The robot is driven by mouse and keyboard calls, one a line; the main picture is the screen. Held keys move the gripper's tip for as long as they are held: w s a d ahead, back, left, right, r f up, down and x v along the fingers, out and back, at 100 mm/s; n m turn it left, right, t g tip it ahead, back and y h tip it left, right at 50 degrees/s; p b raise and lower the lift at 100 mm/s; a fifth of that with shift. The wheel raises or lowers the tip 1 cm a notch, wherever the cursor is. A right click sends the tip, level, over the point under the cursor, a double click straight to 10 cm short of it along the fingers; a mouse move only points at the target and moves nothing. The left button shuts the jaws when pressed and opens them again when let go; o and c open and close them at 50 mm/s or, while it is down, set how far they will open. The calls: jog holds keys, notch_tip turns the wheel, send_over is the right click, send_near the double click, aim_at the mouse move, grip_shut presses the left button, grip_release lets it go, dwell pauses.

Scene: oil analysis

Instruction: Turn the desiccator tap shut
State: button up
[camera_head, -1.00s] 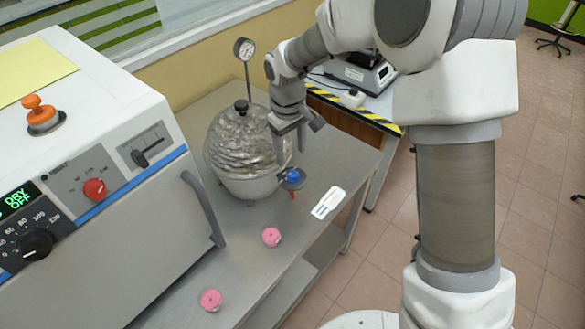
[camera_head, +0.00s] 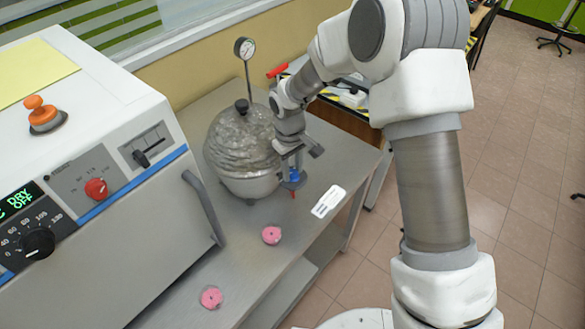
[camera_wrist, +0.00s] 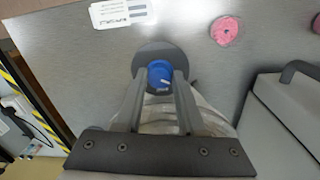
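The desiccator (camera_head: 240,145) is a silvery, wrinkled dome with a black knob on top, standing on the steel bench. Its blue tap (camera_head: 294,174) sticks out at the lower right side, with a small red piece at its lower end. My gripper (camera_head: 292,168) is down at the tap. In the wrist view the blue tap knob (camera_wrist: 160,73) shows a white mark and sits in front of a dark round disc. My gripper's two fingertips (camera_wrist: 160,76) lie either side of the knob, apart, with what looks like a narrow gap. Contact is not clear.
A gauge (camera_head: 244,48) on a thin stem rises behind the dome. A white label card (camera_head: 328,201) and two pink round pieces (camera_head: 271,235) (camera_head: 211,298) lie on the bench (camera_head: 240,255). A white oven-like instrument (camera_head: 100,150) with a grey handle stands at left.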

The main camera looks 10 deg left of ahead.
grip_shut()
jog(key=shift+m+b, duration=0.4)
jog(key=shift+f+m+b, duration=0.1)
jog(key=shift+m+b, duration=0.4)
jog(key=shift+m, duration=0.1)
jog(key=m+b, duration=0.2)
jog(key=m, duration=0.1)
jog(key=m+b, duration=0.1)
jog(key=m, duration=0.5)
jog(key=shift+w+b, duration=0.1)
jog(key=shift+b, duration=0.2)
jog(key=shift+m, duration=0.5)
jog(key=o, duration=0.6)
grip_release()
jog(key=shift+g, duration=0.3)
jog(key=shift+c, duration=0.2)
